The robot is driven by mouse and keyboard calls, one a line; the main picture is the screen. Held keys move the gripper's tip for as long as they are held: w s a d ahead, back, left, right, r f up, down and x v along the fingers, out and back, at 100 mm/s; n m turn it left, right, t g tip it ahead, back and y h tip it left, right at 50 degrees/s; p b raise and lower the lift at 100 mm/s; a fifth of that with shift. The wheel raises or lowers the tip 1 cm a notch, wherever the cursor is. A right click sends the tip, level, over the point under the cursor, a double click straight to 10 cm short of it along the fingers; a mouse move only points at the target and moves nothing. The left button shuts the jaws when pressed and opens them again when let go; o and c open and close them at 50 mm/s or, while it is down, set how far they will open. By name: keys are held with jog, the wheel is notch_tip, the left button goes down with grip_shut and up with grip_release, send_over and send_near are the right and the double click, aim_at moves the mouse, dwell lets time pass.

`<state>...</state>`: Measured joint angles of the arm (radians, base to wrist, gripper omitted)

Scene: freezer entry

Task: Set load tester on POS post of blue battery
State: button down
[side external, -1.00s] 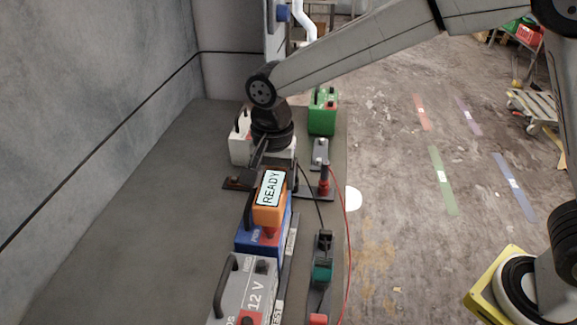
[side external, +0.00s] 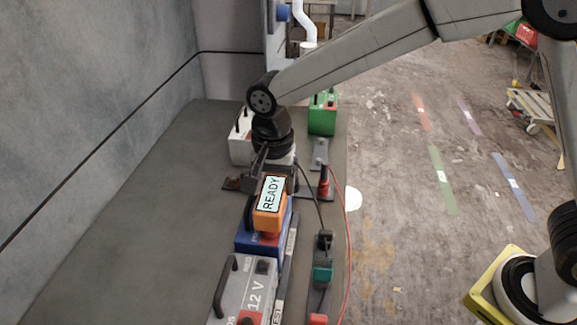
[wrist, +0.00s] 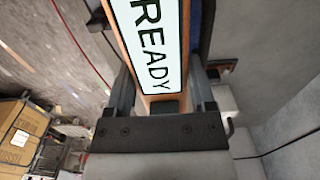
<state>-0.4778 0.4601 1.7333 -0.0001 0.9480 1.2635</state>
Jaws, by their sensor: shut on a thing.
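The orange load tester (side external: 268,219) has a pale screen reading READY. My gripper (side external: 268,178) is shut on it, and its two fingers flank the tester in the wrist view (wrist: 160,92). The tester is over the blue battery (side external: 262,243) and hides much of its top. A red patch shows on the battery top beside the tester's lower edge. I cannot tell whether the tester touches a post. A sliver of blue also shows beside the tester in the wrist view (wrist: 204,25).
A grey 12 V battery (side external: 245,290) stands in front of the blue one. A green battery (side external: 323,115) and a white battery (side external: 240,148) stand behind. Red and black cables, a red-handled clamp (side external: 324,183) and a teal-handled clamp (side external: 322,273) lie along the right bench edge.

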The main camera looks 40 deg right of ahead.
aim_at(275, 183)
jog(key=shift+f, duration=0.25)
grip_release()
jog(key=shift+f, duration=0.1)
jog(key=shift+r, duration=4)
jog(key=shift+f, duration=0.1)
jog(key=s+d+f+n+t, duration=0.1)
jog(key=s+d+f+n, duration=0.3)
jog(key=d, duration=0.6)
jog(key=s+d+f+n+t, duration=0.1)
jog(key=s+d+f+n, duration=0.4)
jog(key=s+d+f, duration=0.2)
jog(key=s+d, duration=0.2)
jog(key=d, duration=0.2)
jog(key=shift+f+t, duration=0.25)
jog(key=shift+t, duration=0.05)
